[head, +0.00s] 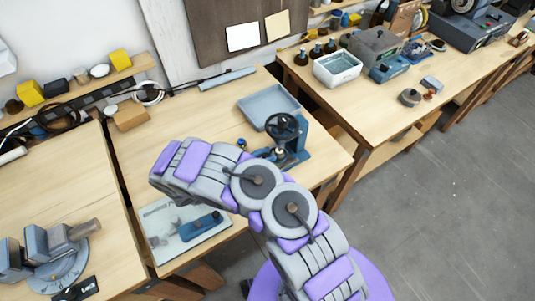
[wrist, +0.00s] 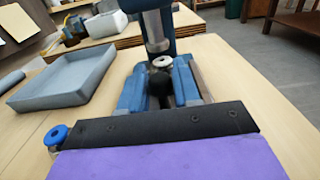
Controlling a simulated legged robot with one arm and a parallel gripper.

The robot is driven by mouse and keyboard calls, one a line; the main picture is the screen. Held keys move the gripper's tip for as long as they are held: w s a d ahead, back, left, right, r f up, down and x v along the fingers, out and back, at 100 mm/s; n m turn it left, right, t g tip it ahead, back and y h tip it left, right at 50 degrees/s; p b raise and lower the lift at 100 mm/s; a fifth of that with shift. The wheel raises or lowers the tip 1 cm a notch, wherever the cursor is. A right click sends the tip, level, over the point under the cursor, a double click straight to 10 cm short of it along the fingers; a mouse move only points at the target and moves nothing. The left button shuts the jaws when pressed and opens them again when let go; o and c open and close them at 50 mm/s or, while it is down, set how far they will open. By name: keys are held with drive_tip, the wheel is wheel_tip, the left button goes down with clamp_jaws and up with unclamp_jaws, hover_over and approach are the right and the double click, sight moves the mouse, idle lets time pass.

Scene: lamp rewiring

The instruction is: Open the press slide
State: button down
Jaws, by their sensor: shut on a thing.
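The blue press (head: 288,150) stands near the right edge of the middle bench, with a dark handwheel (head: 285,126) on top. In the wrist view its column and ram (wrist: 155,32) rise over a round metal piece (wrist: 163,62). Below this, the slide area lies between two blue rails (wrist: 184,82), with a dark upright piece (wrist: 160,88) between them. My gripper (wrist: 160,108) is low in front of the press, at the rails. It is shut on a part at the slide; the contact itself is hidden. In the head view my arm covers the gripper and the press front.
A grey-blue tray (head: 268,103) is left of the press and close to it. A small blue-capped item (wrist: 57,135) stands beside my gripper. A pale mat (head: 160,228) with a blue tool lies at the bench front.

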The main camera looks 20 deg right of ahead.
drive_tip(key=p+v, duration=0.1)
drive_tip(key=v, duration=0.7)
drive_tip(key=shift+w, duration=0.1)
drive_tip(key=shift+d, duration=0.1)
drive_tip(key=c, duration=0.9)
unclamp_jaws()
drive_tip(key=shift+w+d, duration=0.1)
drive_tip(key=shift+d, duration=0.1)
drive_tip(key=shift+a, duration=0.15)
